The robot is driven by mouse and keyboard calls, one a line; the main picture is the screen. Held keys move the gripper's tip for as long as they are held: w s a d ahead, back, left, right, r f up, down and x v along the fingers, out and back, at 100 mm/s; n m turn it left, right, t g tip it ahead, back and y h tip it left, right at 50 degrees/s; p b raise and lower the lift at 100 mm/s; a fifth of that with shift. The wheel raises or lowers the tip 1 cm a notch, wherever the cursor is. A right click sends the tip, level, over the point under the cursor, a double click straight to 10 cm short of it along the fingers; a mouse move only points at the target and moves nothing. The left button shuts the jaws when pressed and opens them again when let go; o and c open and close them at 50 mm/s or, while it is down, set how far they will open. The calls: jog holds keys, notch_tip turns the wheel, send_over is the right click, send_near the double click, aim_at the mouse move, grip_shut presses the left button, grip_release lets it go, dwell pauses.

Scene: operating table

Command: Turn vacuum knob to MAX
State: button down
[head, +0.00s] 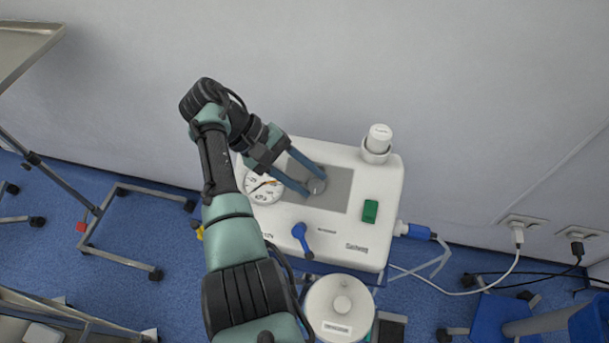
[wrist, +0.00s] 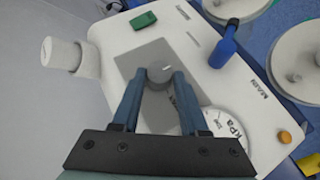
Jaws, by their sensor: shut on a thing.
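The vacuum knob (head: 317,186) is a round grey knob on a dark grey panel (head: 334,203) on top of the white suction unit. In the wrist view the knob (wrist: 160,74) has a short white mark pointing toward its upper right. My gripper (head: 311,184) has long blue fingers; in the wrist view its fingertips (wrist: 161,77) sit on either side of the knob and are shut on it. The pressure gauge (head: 264,187), marked kPa, is left of the panel, partly hidden by my arm. No MAX lettering is readable.
The white unit (head: 360,245) carries a green switch (head: 370,211), a blue lever (head: 301,238) and a white capped cylinder (head: 378,143). A lidded canister (head: 340,308) stands in front. The wall is close behind. A metal trolley frame (head: 120,215) stands left.

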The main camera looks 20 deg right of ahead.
aim_at(319, 182)
jog(key=m+y, duration=0.1)
jog(key=m+y+p, duration=0.1)
jog(key=d+m+y, duration=0.1)
jog(key=y, duration=0.1)
jog(key=shift+r+m+p, duration=0.25)
jog(key=shift+m+p, duration=0.05)
jog(key=shift+m, duration=0.1)
jog(key=m+y+p, duration=0.1)
jog(key=y, duration=0.1)
jog(key=m+y+p, duration=0.1)
jog(key=m, duration=0.1)
jog(key=shift+d+r+t+y+p, duration=0.2)
jog(key=shift+d+t+y+p, duration=0.15)
jog(key=shift+t+y, duration=0.05)
jog(key=m+y+p, duration=0.1)
jog(key=m+t+y+p, duration=0.1)
jog(key=p, duration=0.1)
jog(key=d+m+t+y+p, duration=0.1)
jog(key=m, duration=0.1)
jog(key=shift+s+y+p, duration=0.3)
jog(key=shift+s+p, duration=0.05)
jog(key=shift+s, duration=0.05)
jog(key=shift+s+d+f+m+t+y+p, duration=0.15)
jog(key=shift+m+t+y+p, duration=0.3)
jog(key=shift+m+t+p, duration=0.25)
jog(key=shift+s+a+f+m+t+y+p, duration=0.1)
jog(key=shift+m+t+y+p, duration=0.35)
jog(key=shift+m+t+p, duration=0.2)
jog(key=shift+f, duration=0.1)
